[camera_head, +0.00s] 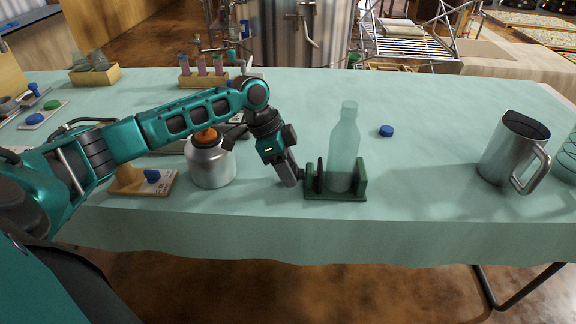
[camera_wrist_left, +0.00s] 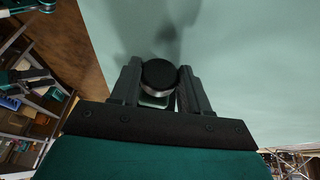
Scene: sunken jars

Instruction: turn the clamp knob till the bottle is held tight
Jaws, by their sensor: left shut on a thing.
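A translucent green bottle (camera_head: 344,150) stands upright in a dark green clamp (camera_head: 336,196) near the table's front edge. The clamp's moving jaw (camera_head: 320,176) stands on the bottle's left; I cannot tell whether it touches the glass. My left gripper (camera_head: 299,177) is at the clamp's left end, shut on the knob. In the left wrist view the round black knob (camera_wrist_left: 160,74) sits between the fingers of the left gripper (camera_wrist_left: 158,82). The fingers mostly hide the knob in the head view. My right gripper is not in view.
A steel pot with an orange top (camera_head: 211,163) stands left of my gripper. A steel mug (camera_head: 510,150) stands at the right. The table between clamp and mug is clear.

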